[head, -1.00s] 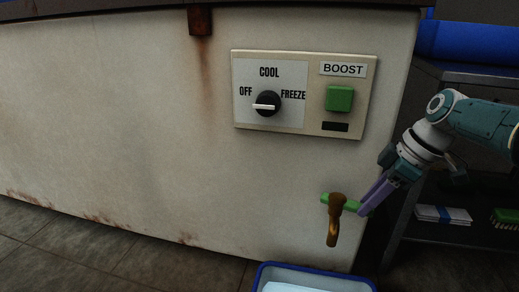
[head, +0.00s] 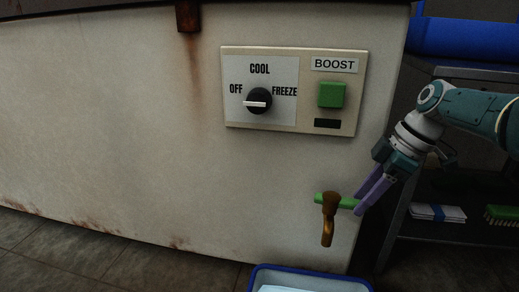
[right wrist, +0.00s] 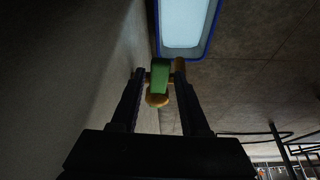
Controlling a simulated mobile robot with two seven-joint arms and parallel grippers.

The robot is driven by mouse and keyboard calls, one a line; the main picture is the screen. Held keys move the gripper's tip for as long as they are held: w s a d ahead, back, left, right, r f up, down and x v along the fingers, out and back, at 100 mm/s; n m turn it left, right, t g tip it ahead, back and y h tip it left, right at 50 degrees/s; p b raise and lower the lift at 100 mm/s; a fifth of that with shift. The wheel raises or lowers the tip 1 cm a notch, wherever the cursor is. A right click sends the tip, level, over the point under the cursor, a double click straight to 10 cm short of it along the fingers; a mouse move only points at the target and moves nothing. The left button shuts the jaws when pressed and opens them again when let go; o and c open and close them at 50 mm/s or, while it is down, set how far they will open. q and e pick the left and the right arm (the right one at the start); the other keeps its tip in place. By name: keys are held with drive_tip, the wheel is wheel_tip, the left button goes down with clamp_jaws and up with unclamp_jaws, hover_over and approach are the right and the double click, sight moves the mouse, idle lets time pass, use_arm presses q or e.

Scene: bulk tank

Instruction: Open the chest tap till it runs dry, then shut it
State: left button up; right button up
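The chest tap is a brown, brass-coloured spout (head: 328,232) low on the right of the chest's front. Its green lever (head: 346,203) lies roughly level across the top. My right gripper (head: 358,205) has its purple fingers at the lever's right end. In the right wrist view the fingers stand apart on either side of the green lever (right wrist: 160,76), with small gaps showing, so the gripper looks open around it. No stream shows below the spout. A blue-rimmed tub (head: 312,271) with a pale blue inside stands on the floor below. My left gripper is out of view.
A control panel (head: 232,116) with a COOL dial (head: 258,101) and a green BOOST button (head: 331,95) sits on the rusty white chest (head: 120,120). At the right, a dark shelf holds a white and blue item (head: 438,213) and a green brush (head: 502,214).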

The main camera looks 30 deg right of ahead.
drive_tip(key=shift+o, duration=0.9)
drive_tip(key=p+v, duration=0.8)
drive_tip(key=v, duration=0.2)
